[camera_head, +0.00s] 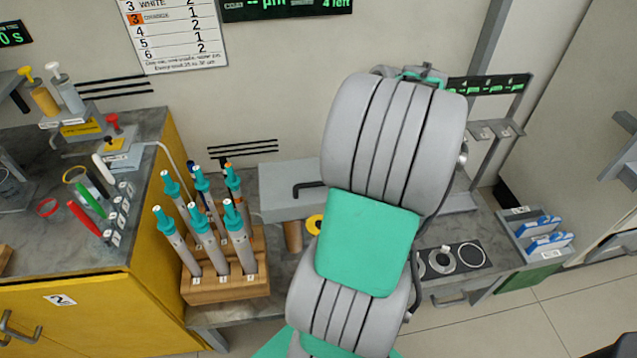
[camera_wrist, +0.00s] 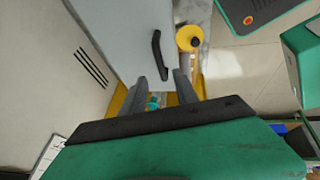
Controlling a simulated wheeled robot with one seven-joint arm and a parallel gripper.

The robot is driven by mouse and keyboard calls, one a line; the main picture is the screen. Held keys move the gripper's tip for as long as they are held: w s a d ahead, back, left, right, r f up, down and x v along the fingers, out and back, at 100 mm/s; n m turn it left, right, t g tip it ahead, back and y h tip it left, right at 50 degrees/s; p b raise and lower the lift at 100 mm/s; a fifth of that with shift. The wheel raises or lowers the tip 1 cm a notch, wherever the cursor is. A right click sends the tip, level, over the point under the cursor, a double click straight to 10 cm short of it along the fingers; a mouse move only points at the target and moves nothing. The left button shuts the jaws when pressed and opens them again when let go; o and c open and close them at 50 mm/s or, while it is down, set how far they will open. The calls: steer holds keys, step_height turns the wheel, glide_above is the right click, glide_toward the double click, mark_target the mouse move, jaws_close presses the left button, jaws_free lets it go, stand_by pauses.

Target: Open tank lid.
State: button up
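The tank shows as a light grey box (camera_head: 285,182) behind the rod rack, partly covered by my arm in the head view. A black bar handle (camera_head: 308,188) sits on its grey lid. In the wrist view the grey lid (camera_wrist: 118,32) fills the upper middle, and its black handle (camera_wrist: 159,56) stands just beyond my fingertips. The lid looks shut. My gripper (camera_wrist: 162,90) is open and empty, its two dark fingers apart and pointing toward the handle, not visibly touching it. In the head view my gripper is hidden behind my arm.
A wooden rack (camera_head: 228,278) with several teal-capped rods stands left of the tank. A yellow ring-shaped part (camera_wrist: 189,38) sits close to the lid's right side. A yellow-sided bench (camera_head: 90,310) with tools is at the left. A grey stand (camera_head: 495,130) rises at the right.

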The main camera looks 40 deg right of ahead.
mark_target(316, 183)
steer(key=x, duration=0.7)
steer(key=shift+w+a+f, duration=0.1)
steer(key=shift+a+f, duration=0.1)
steer(key=shift+c, duration=0.4)
jaws_close()
steer(key=shift+r, duration=0.1)
stand_by(0.5)
